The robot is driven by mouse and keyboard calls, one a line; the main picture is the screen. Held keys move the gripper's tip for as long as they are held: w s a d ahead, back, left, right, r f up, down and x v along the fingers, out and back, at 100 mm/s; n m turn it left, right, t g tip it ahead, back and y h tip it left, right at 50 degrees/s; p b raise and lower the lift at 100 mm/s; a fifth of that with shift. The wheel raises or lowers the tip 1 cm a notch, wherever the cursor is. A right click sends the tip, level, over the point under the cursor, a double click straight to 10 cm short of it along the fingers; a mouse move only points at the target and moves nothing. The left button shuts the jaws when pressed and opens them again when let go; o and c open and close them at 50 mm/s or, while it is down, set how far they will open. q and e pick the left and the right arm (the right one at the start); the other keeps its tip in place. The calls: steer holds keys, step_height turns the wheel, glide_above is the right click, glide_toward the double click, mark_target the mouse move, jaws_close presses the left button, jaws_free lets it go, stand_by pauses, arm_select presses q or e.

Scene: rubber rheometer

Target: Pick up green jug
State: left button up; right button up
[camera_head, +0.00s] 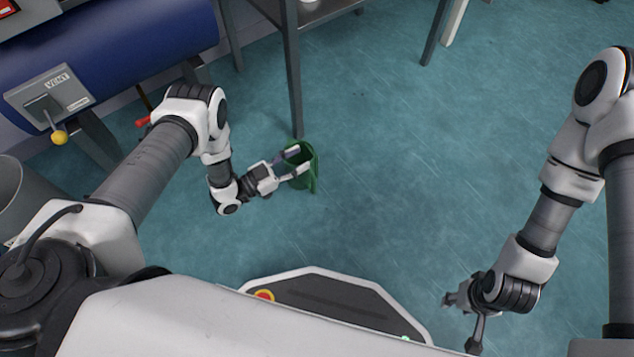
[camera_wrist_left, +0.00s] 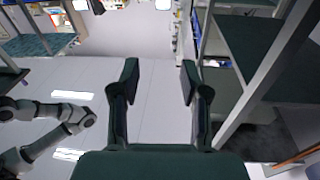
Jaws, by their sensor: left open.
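The green jug (camera_head: 311,172) stands on the floor near a table leg in the head view, with its opening facing up. My left gripper (camera_head: 297,161) is open, its two fingers apart and overlapping the jug's left side and opening; whether they touch it I cannot tell. In the left wrist view the open left fingers (camera_wrist_left: 159,80) show with nothing visible between them, and I cannot make out the jug there. My right gripper (camera_head: 461,323) is at the lower right, with its fingers spread and empty, far from the jug.
A grey table leg (camera_head: 293,90) stands just behind the jug. A blue cylindrical machine (camera_head: 120,65) with a vent box (camera_head: 50,95) and yellow-knobbed lever is at upper left. A grey bin (camera_head: 12,195) is at the left edge. The blue-green floor (camera_head: 420,170) to the right is clear.

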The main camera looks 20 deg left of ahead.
arm_select(q)
steer(key=b, duration=0.5)
glide_toward(314, 180)
steer(key=w+d+f, duration=0.1)
steer(key=w, duration=0.1)
steer(key=shift+n+y, duration=0.4)
steer(key=b+x, duration=0.1)
steer(key=x, duration=0.1)
steer(key=b+x, duration=0.1)
steer(key=x, duration=0.2)
steer(key=f+b+x, duration=0.1)
steer(key=b+x, duration=0.1)
steer(key=shift+w+d, duration=0.15)
steer(key=shift+d, duration=0.15)
steer(key=shift+w+d+r, duration=0.15)
steer(key=shift+w, duration=0.05)
steer(key=shift+r, duration=0.1)
arm_select(e)
step_height(314, 180, down, 12)
steer(key=shift+w+f, duration=0.2)
steer(key=shift+w, duration=0.2)
arm_select(q)
jaws_close()
steer(key=shift+r, duration=0.1)
